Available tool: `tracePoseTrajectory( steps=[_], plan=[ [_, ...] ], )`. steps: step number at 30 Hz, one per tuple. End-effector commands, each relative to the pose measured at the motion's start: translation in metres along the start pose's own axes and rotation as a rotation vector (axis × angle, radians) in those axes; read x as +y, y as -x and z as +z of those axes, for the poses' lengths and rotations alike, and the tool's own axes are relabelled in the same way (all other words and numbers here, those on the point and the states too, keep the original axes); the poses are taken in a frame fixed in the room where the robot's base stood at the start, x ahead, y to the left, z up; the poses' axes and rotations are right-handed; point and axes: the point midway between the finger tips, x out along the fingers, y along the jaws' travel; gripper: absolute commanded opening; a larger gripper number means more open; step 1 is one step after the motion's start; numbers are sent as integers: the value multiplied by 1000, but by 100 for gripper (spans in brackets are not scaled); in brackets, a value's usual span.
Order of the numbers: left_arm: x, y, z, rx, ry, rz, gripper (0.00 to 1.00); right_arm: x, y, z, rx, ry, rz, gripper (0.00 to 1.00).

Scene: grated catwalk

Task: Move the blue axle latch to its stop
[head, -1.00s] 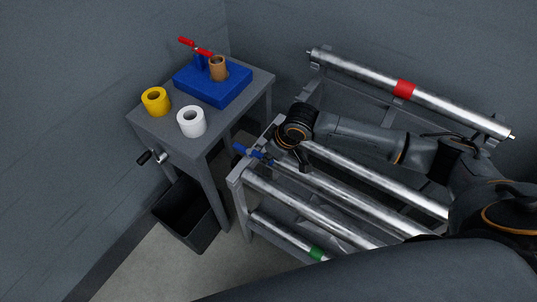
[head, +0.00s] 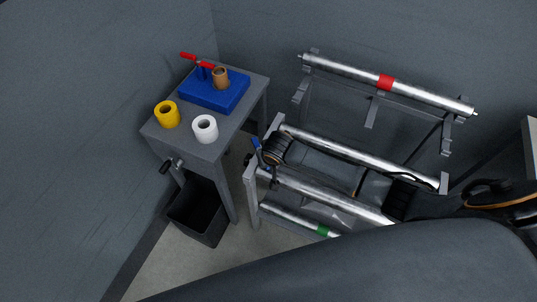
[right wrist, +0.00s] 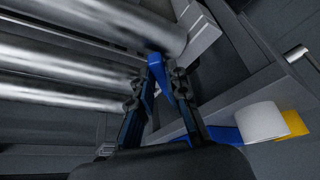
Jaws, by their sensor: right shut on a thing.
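The blue axle latch (head: 256,146) is at the left end of the roller rack, its blue handle standing steeply up beside my right wrist. In the right wrist view the blue latch (right wrist: 155,64) sits between the fingertips of my right gripper (right wrist: 160,82), which is shut on it. In the head view my right gripper (head: 272,170) is at the rack's left end, and its fingers are partly hidden by the wrist. The latch's stop cannot be made out. My left gripper is not in view.
The rack holds steel rollers, including one with a green band (head: 322,230); a red-banded roller (head: 385,82) lies behind. Left stands a grey table (head: 180,145) with a blue block (head: 225,98), yellow roll (head: 166,114) and white roll (head: 205,129). A black bin (head: 198,218) stands below.

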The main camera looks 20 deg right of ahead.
Motion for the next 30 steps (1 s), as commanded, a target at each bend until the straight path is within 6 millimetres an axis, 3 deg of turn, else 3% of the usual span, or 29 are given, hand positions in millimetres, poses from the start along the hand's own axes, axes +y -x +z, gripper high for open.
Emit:
tracePoseTrajectory(
  steps=[3,10,21,30],
  plan=[
    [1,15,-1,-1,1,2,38,-12,4,-1,-5,-103,34,0],
    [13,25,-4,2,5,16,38,-27,0,-3,-5,-305,118,0],
    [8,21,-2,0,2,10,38,-44,-6,-12,-3,-587,237,0],
    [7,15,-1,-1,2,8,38,-50,-9,-19,-1,-719,295,0]
  ],
)
